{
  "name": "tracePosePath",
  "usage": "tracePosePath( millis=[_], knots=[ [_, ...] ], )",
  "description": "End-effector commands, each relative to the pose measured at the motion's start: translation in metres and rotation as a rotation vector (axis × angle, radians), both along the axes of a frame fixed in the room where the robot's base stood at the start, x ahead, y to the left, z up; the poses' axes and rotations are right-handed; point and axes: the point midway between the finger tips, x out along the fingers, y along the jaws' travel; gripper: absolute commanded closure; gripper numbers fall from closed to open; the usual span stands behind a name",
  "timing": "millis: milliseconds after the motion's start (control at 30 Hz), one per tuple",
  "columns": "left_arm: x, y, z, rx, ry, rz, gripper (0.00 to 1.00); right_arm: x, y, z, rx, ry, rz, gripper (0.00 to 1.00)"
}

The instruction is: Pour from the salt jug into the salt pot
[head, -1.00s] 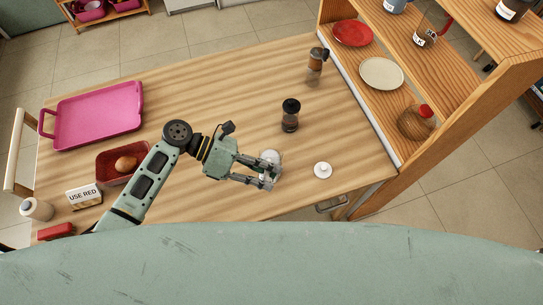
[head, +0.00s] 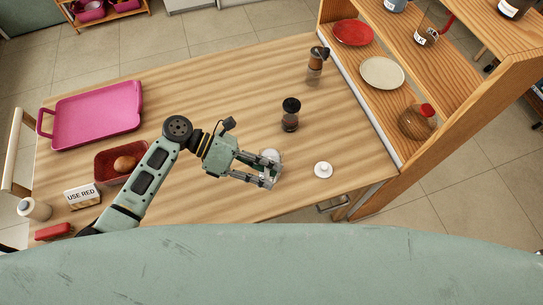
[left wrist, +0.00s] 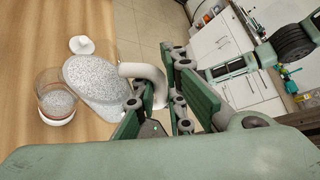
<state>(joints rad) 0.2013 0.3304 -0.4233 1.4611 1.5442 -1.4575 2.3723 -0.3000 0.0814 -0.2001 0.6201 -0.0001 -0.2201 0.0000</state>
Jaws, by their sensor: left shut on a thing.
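The salt jug (left wrist: 97,78) shows in the left wrist view, full of speckled grey-white grains, with a thick white handle (left wrist: 145,76). My left gripper (left wrist: 160,92) is shut on that handle. The salt pot (left wrist: 56,102), a small clear round glass with a pale base, stands on the table close to the jug's far side from my fingers. It holds some similar grains. In the head view my left gripper (head: 272,180) is over the table's near right part, and its fingers partly hide a pale shape there. I cannot tell the jug's exact tilt. My right gripper is not in view.
A white lid (head: 323,170) lies right of my left gripper. A dark-topped grinder (head: 290,115) and another grinder (head: 316,66) stand behind. A pink tray (head: 92,112), a red dish (head: 112,163) and a "USE RED" sign (head: 82,196) are left. A wooden shelf (head: 465,90) borders the right.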

Motion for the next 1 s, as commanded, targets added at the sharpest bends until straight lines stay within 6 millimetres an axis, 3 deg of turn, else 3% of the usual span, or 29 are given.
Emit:
tracePosePath(
  millis=[1000],
  knots=[
    [0.005,-0.001,0.0,0.006,0.06,-0.001,1.0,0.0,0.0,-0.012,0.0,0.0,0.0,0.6]
  ],
)
